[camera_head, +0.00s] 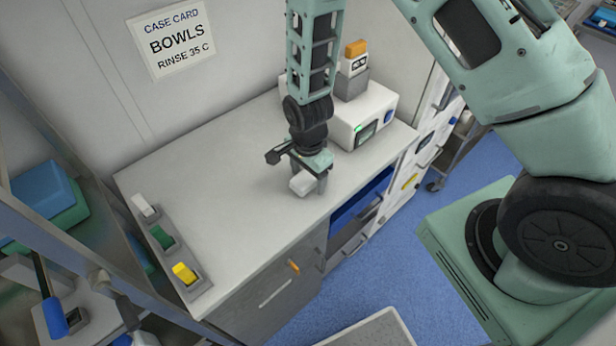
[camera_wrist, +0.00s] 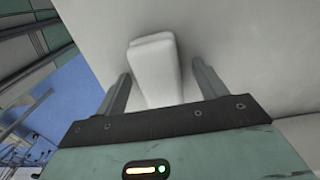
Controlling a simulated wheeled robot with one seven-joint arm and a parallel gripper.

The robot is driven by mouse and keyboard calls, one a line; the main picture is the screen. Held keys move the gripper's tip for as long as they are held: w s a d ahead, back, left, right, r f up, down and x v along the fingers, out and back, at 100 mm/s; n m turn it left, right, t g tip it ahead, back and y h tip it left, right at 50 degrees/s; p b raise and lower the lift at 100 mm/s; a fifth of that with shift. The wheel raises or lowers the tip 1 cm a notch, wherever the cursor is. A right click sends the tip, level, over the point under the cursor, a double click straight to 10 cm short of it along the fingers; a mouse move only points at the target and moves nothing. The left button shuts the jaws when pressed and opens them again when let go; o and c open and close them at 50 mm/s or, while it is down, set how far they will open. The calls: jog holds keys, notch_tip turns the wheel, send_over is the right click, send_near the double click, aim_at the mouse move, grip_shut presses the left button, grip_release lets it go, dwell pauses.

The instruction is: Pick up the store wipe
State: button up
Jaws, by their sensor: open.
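A small white folded wipe (camera_head: 302,184) lies on the light grey counter (camera_head: 225,200), below my gripper. My gripper (camera_head: 308,184) points down over it, close to the counter's front edge. In the wrist view the white wipe (camera_wrist: 156,72) is between the two fingers of my gripper (camera_wrist: 162,85). The fingers are open, with a visible gap on each side of the wipe. The wipe's near end is hidden behind the gripper body. I cannot tell exactly how far down the fingertips reach.
A white device (camera_head: 362,112) with a small screen stands just behind and right of my gripper. A grey holder strip (camera_head: 170,247) with a white, a green and a yellow piece lies at the counter's left end. A case card (camera_head: 172,40) hangs on the wall. The counter's middle is clear.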

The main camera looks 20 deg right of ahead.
aim_at(308, 175)
jog(key=c, duration=1.1)
jog(key=shift+o, duration=0.2)
notch_tip(308, 175, up, 10)
jog(key=shift+b, duration=1.15)
jog(key=o, duration=0.4)
jog(key=shift+c, duration=1.5)
